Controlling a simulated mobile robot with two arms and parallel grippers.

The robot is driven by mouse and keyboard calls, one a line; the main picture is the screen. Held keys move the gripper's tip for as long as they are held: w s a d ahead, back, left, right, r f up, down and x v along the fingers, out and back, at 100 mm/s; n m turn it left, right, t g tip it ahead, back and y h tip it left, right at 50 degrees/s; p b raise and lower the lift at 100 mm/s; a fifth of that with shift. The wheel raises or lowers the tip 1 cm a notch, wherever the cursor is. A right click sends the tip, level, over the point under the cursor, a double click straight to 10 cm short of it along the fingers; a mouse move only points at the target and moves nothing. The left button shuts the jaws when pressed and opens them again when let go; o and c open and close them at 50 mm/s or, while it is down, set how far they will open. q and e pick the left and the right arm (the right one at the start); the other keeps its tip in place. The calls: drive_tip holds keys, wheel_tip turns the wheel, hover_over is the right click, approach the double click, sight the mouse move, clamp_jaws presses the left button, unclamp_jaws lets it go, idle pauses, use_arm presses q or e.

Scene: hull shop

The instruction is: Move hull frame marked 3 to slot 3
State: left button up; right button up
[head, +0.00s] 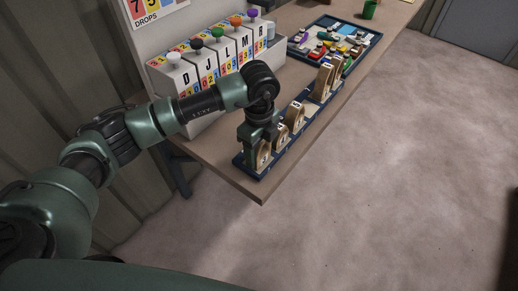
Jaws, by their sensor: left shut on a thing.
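Several wooden hull frames stand upright in a long blue tray (243,162) near the table's front edge. My left gripper (259,146) points down over the near end of this row and is shut on the nearest wooden frame (264,156). The mark on that frame is too small to read. Two more frames, a nearer one (281,134) and a farther one (298,115), stand just behind it. A taller group of frames (324,77) stands farther along. Slot numbers cannot be read. My right gripper is out of view.
White boxes (205,70) with letters and coloured knobs stand on the table left of the row. A dark tray (373,43) of colourful small items lies farther back, with a green cup (369,9) beyond. Bare table (240,180) shows at the near corner. The floor to the right is clear.

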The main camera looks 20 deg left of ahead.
use_arm(q)
drive_tip(key=shift+f, duration=0.1)
drive_tip(key=shift+f, duration=0.1)
drive_tip(key=o, duration=1.3)
drive_tip(key=shift+o, duration=0.9)
drive_tip(key=shift+r, duration=0.65)
wheel_tip(320, 180, up, 11)
drive_tip(key=shift+r+b, duration=0.1)
drive_tip(key=shift+b, duration=0.9)
